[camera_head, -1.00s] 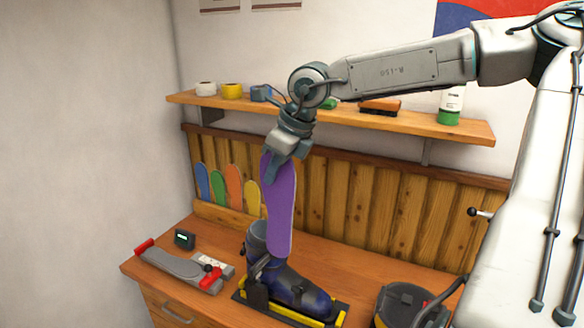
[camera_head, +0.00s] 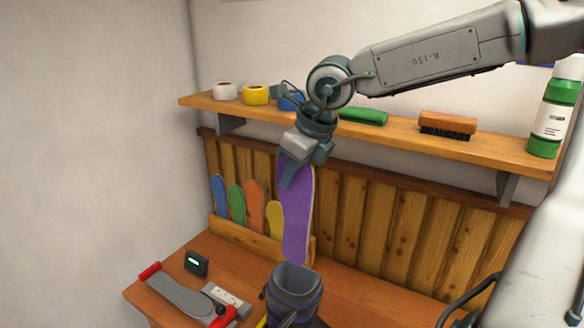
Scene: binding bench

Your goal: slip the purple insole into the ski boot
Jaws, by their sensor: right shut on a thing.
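The purple insole (camera_head: 297,222) hangs upright from my right gripper (camera_head: 289,176), which is shut on its upper end. The insole's lower tip is just above and close to the open top of the ski boot (camera_head: 294,285). I cannot tell how far apart they are in depth. The boot is dark blue with a grey cuff, and its lower part is cut off by the bottom edge of the view. My left gripper is not in view.
A grey tool with red ends (camera_head: 180,294) and a small dark display (camera_head: 196,263) lie left of the boot. A shelf (camera_head: 396,130) with tapes, brush and bottle runs behind my arm.

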